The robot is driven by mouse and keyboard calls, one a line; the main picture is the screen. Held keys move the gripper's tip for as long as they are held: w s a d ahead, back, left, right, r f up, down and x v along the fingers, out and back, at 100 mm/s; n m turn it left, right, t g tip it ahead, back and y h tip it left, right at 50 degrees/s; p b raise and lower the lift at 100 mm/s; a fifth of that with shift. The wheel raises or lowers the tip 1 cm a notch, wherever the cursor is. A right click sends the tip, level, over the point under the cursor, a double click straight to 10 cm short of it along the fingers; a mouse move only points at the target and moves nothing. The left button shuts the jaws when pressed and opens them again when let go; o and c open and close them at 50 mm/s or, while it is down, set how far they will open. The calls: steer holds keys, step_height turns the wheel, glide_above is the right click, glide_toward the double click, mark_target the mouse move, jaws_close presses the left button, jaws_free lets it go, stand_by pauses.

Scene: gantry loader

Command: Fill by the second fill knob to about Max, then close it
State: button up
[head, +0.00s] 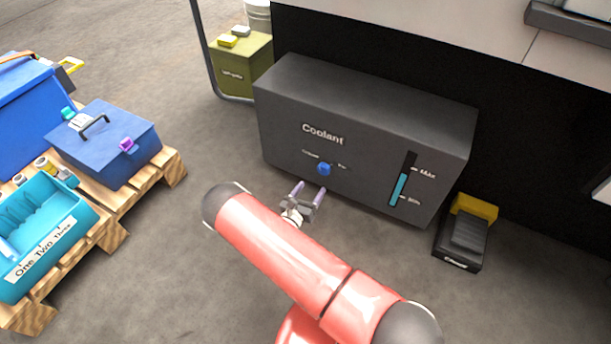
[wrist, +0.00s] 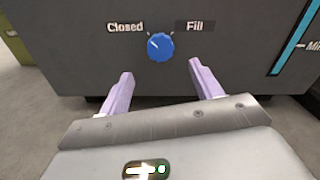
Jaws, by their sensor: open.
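The dark grey coolant tank (head: 350,122) stands on the floor with "Coolant" on its front. One blue fill knob (head: 324,169) is on its front; it also shows in the wrist view (wrist: 160,47) between the labels "Closed" and "Fill". Its pale mark points up-left, toward "Closed". In the wrist view only the gauge's lower part (wrist: 289,45) shows. My gripper (head: 310,190) is open and empty, just short of the knob and apart from it.
A black and yellow pedal (head: 466,236) is on the floor right of the tank. At left, a wooden pallet (head: 112,226) carries a blue toolbox (head: 105,150) and a teal bin (head: 45,250). An olive box (head: 240,68) stands behind left. The floor before the tank is clear.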

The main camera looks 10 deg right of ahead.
mark_target(323, 172)
steer(key=x, duration=0.8)
steer(key=shift+s, duration=0.1)
steer(key=c, duration=1)
